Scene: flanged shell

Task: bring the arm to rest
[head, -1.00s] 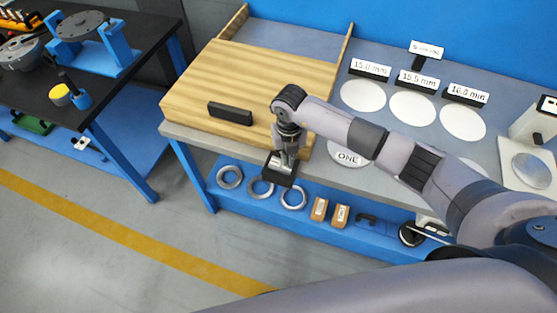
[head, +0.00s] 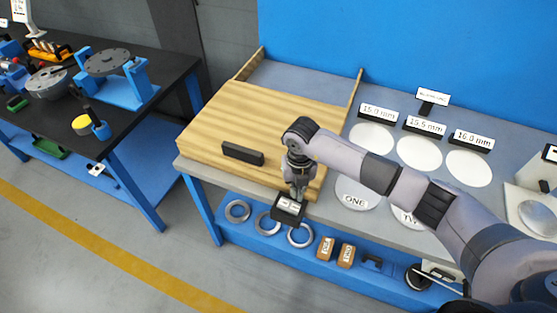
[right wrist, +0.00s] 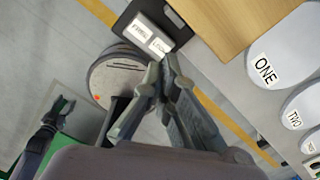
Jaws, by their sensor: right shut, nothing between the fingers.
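My right arm reaches in from the right in the head view, and its gripper (head: 297,192) points down at the bench's front edge, just by a black holder (head: 287,211) with white labels. In the right wrist view, the right gripper (right wrist: 166,62) has its fingertips together with nothing between them. The black holder (right wrist: 150,30) shows beyond the fingertips there; I cannot tell the exact gap. My left gripper is outside the head view. What looks like it (right wrist: 62,107) shows small at the left of the right wrist view, its jaw state unclear.
The bench carries a wooden board (head: 210,128) with a black bar (head: 242,153), white discs (head: 371,138) and size signs. Rings (head: 237,211) and brown blocks (head: 346,255) lie on the blue lower shelf. A black table (head: 150,113) with fixtures stands left; open floor lies in front.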

